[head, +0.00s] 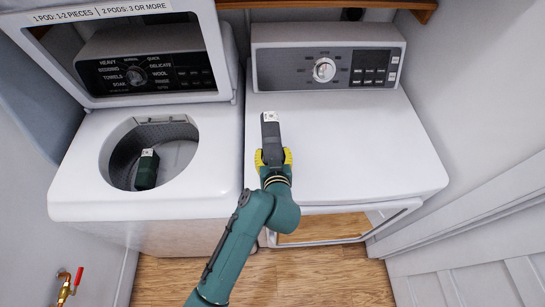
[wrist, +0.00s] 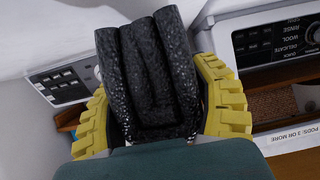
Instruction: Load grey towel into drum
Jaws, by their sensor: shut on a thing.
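My gripper (head: 273,156), with yellow fingers, is shut on the grey towel (head: 270,132), a dark folded bundle with a small white label on its end. In the wrist view the towel (wrist: 150,70) appears as thick rolled folds between the yellow fingers (wrist: 158,115). The washer (head: 75,180) stands to the left with its lid (head: 224,95) raised. Its drum (head: 181,152) is open from above and lies left of my gripper. A dark bundle with a white label (head: 147,170) is inside the drum.
The dryer (head: 385,160) stands right of the washer, with a bare white top and a control panel (head: 325,70) at the back. A framed door with a brown pane (head: 318,229) shows at its lower front. A red-handled tap (head: 68,283) is at lower left.

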